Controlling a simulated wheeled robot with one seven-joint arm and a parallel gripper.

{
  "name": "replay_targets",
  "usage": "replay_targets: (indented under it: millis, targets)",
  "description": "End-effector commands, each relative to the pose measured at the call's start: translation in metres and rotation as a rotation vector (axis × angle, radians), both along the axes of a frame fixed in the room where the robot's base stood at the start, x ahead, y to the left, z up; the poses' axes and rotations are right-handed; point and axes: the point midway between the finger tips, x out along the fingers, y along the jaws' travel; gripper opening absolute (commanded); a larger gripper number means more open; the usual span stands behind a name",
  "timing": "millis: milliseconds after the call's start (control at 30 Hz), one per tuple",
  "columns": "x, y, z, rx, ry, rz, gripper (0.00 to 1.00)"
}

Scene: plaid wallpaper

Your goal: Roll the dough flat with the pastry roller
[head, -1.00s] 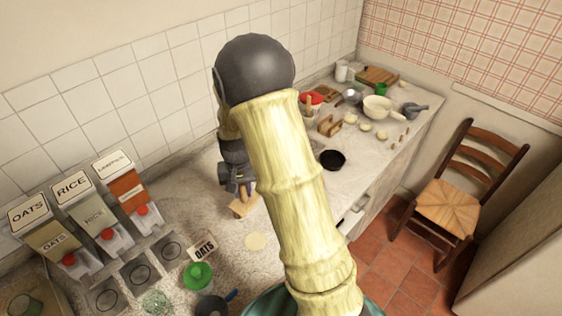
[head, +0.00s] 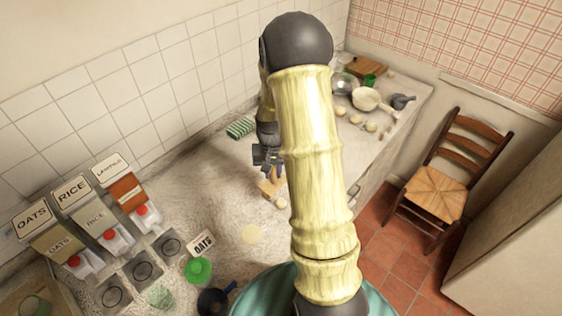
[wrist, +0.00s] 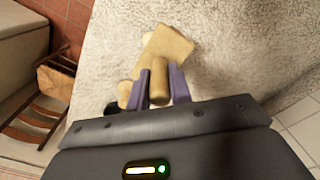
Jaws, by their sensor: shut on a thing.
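My gripper (head: 267,166) is shut on the wooden pastry roller (head: 270,187) over the counter. In the wrist view my gripper (wrist: 162,85) has its purple fingers on either side of the roller's short round handle. The roller's wide tan head (wrist: 168,43) lies beyond the fingertips. A small pale dough ball (head: 281,203) sits just beside the roller, nearer the front. A flat pale round (head: 251,234), which looks like dough, lies on the counter nearer me. I cannot tell whether the roller touches the counter.
Oats and rice dispensers (head: 85,205) stand at the left. A green-lidded jar (head: 197,270) and a dark pan (head: 214,301) are near the front. A striped cloth (head: 241,128) lies by the wall. Several dough pieces and a cream pot (head: 366,98) are farther back. My arm hides the counter's middle.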

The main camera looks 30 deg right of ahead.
Motion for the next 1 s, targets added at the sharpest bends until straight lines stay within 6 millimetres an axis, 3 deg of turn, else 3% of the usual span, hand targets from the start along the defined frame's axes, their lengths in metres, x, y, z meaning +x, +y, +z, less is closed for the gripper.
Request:
replay_targets:
  millis: [33,167,567,1000]
  targets:
    - [-0.004,-0.011,0.007,0.002,0.000,-0.014,0.00]
    - [-0.008,-0.023,0.006,0.003,-0.001,-0.023,0.00]
    - [-0.008,-0.023,0.002,0.002,-0.002,-0.023,0.00]
    - [-0.008,-0.023,-0.035,0.003,-0.001,-0.023,0.00]
